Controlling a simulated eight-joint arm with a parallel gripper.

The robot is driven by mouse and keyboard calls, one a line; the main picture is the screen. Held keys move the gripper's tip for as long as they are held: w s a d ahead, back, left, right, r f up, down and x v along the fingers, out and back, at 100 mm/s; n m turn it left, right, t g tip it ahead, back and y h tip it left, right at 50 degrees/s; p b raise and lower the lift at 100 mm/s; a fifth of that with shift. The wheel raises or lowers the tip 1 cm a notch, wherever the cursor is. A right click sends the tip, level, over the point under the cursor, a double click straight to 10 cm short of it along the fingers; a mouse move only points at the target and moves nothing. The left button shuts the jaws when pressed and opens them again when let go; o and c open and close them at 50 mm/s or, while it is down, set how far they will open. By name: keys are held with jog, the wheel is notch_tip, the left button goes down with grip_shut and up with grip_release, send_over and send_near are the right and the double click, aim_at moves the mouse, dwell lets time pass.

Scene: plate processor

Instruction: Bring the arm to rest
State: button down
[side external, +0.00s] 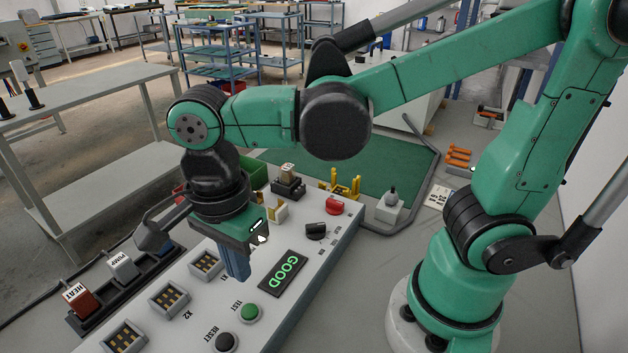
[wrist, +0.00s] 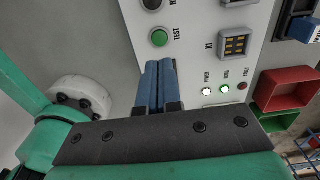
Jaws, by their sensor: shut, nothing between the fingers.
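My gripper (side external: 238,268) hangs over the white control panel (side external: 185,326), close to the TEST button, with its blue fingers together and nothing between them. In the wrist view the two blue fingers of my gripper (wrist: 160,75) lie side by side, pointing at the panel near the green TEST button (wrist: 159,38). I cannot tell whether the fingertips touch the panel. My arm is bent and reaches across the bench from the right.
The panel display (side external: 282,274) reads GOOD. Relay modules marked HEAT (side external: 80,299) and PUMP (side external: 122,266) stand at the left. A red knob (side external: 334,206), black knob (side external: 316,231) and joystick (side external: 391,198) stand behind. Red (wrist: 288,87) and green (wrist: 280,122) bins sit beside the panel.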

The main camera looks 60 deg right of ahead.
jog(key=w+d+n+t, duration=0.1)
jog(key=d+n+t, duration=0.2)
jog(key=d+n, duration=0.3)
jog(key=w+d+r+n+t, duration=0.1)
jog(key=d+n+t, duration=0.3)
jog(key=n, duration=0.8)
jog(key=shift+w+d+r, duration=0.2)
jog(key=shift+w+d, duration=0.6)
jog(key=shift+d, duration=0.5)
